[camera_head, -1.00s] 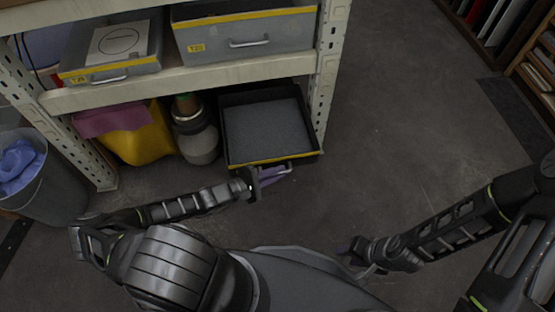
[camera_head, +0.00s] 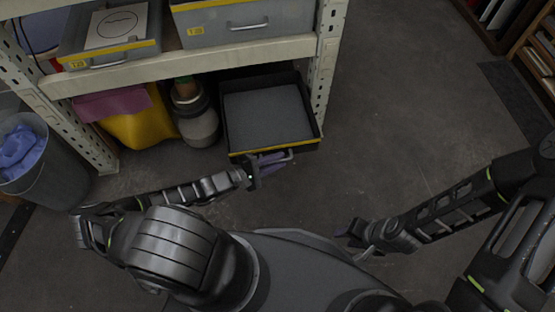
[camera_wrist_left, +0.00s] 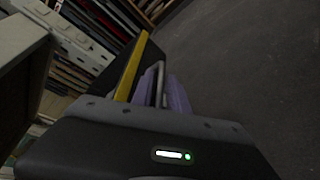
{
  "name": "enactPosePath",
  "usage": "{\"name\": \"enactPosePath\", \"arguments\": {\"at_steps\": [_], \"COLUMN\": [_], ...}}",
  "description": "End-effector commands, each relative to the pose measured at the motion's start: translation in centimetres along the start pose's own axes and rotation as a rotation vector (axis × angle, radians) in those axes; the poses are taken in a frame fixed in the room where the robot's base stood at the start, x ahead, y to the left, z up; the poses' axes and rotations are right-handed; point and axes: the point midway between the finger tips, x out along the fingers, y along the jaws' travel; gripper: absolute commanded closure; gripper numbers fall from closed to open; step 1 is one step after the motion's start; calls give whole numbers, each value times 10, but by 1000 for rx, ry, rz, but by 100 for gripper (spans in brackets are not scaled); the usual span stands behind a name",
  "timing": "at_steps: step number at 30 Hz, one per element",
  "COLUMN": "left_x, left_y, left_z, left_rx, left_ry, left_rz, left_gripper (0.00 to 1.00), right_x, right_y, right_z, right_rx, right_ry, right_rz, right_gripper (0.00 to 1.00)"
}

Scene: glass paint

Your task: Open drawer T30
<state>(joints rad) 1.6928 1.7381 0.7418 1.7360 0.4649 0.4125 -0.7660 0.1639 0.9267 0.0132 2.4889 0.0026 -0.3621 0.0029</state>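A black open-topped drawer (camera_head: 232,140) with a yellow front strip stands out from the lower shelf bay, with grey material inside. No label on it is readable. My left gripper (camera_head: 272,163) is at its front handle (camera_head: 290,155). In the left wrist view, my left gripper's purple fingers (camera_wrist_left: 163,92) lie on both sides of the metal handle bar (camera_wrist_left: 160,75), closed around it. The drawer's yellow strip (camera_wrist_left: 133,65) shows beside them. My right gripper (camera_head: 350,236) is over the floor, away from the drawer; its finger gap is unclear.
The metal shelf (camera_head: 190,62) holds two grey drawers (camera_head: 285,30) above, with small, hard-to-read labels. A grey canister (camera_head: 197,122) and yellow container (camera_head: 135,128) stand left of the black drawer. A bin (camera_head: 60,165) stands far left. The floor (camera_head: 405,115) to the right is clear.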

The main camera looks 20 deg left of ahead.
Motion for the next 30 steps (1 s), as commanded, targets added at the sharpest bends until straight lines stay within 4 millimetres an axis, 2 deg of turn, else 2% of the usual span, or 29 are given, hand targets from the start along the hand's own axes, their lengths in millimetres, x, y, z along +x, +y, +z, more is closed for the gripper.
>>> {"name": "enactPosePath", "arguments": {"at_steps": [12, 15, 30], "left_x": [-62, -71, -75], "left_y": [1, 0, 0], "left_z": [0, 0, 0], "left_rx": [1, 0, 0], "left_ry": [3, 3, 1], "left_rz": [-2, -2, -1], "left_gripper": [80, 80, 80], "right_x": [-15, -16, -16], "right_y": [-9, -10, -10], "right_z": [4, 5, 5], "right_rx": [-6, -7, -7], "right_ry": [-11, -12, -13], "right_rz": [-5, -6, -6], "right_gripper": [64, 64, 64]}}
